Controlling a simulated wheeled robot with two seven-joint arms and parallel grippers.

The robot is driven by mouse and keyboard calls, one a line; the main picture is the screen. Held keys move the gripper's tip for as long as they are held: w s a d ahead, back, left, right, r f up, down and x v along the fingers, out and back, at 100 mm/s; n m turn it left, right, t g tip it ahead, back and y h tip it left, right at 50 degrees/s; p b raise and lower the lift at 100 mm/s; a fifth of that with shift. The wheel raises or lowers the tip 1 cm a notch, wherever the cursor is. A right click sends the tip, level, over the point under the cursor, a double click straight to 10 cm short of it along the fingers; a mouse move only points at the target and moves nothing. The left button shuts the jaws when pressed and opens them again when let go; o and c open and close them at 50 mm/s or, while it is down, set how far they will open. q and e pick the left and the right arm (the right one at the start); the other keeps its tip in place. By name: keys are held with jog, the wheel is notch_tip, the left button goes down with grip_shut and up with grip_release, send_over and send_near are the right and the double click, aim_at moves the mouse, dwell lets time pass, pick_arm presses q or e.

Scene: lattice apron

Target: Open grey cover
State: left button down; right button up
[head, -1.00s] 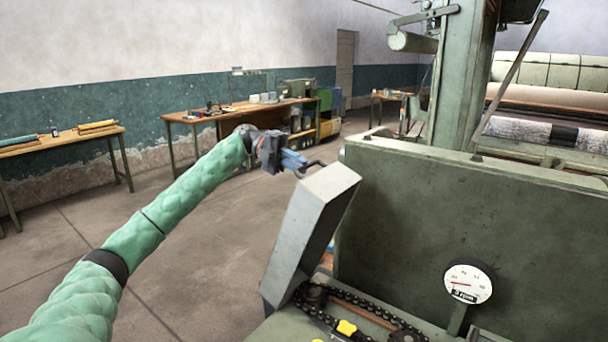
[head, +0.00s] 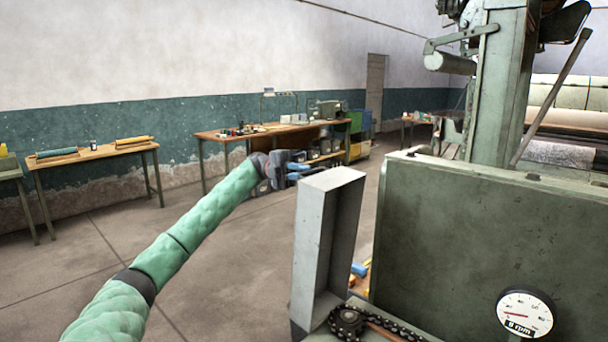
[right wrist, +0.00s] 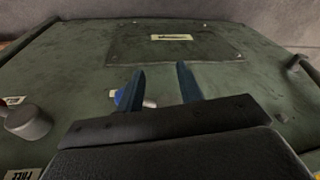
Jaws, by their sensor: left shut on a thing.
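The grey cover (head: 312,232) is a long, open-sided metal box. In the head view it stands nearly upright at the left end of the green machine, with its hollow inside facing right. A sprocket and chain (head: 350,320) lie bare at its foot. My left gripper (head: 302,168) is at the cover's upper left edge, shut on the cover; the exact contact is partly hidden behind the cover's top. My right gripper (right wrist: 163,82) shows in the right wrist view, its two blue fingers apart and empty above a green panel (right wrist: 75,75).
A green machine plate (head: 450,240) stands right of the cover, with a round dial (head: 525,313) in front of it. A tall green column (head: 490,100) rises behind. Work tables (head: 95,155) stand along the wall. The floor left of the cover is clear.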

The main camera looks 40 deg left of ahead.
pick_arm(q)
jog(key=shift+f, duration=0.15)
jog(key=c, duration=1.5)
grip_release()
jog(key=shift+o, duration=0.2)
jog(key=shift+a, duration=0.1)
pick_arm(e)
jog(key=shift+f, duration=0.1)
